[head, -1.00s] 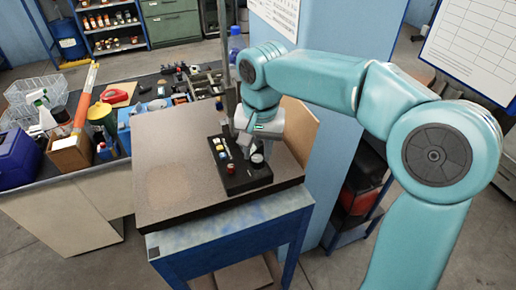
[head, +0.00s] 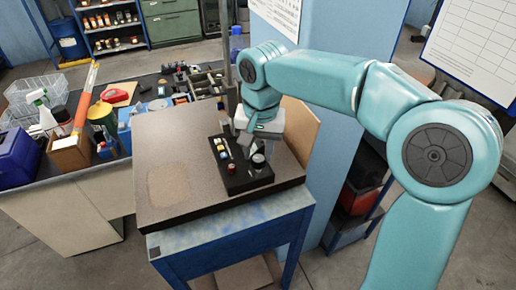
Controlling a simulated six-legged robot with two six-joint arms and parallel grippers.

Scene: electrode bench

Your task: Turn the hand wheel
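A black control box (head: 238,180) lies on the brown top of a blue bench. It bears a row of small coloured buttons (head: 220,148) and a round dark knob with a pale rim (head: 258,161) near its right end. This knob may be the hand wheel; no other wheel is plain to see. My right gripper (head: 245,141) hangs over the far part of the box, just behind and above the knob. Its fingers are small and partly overlap dark parts behind, so I cannot tell their opening or any contact. My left gripper is out of view.
A grey upright post (head: 226,60) stands behind the box. A wooden board (head: 299,128) and a blue pillar (head: 335,140) stand to the right. A cluttered dark bench (head: 150,100) lies behind and left. The left part of the brown bench top (head: 165,150) is bare.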

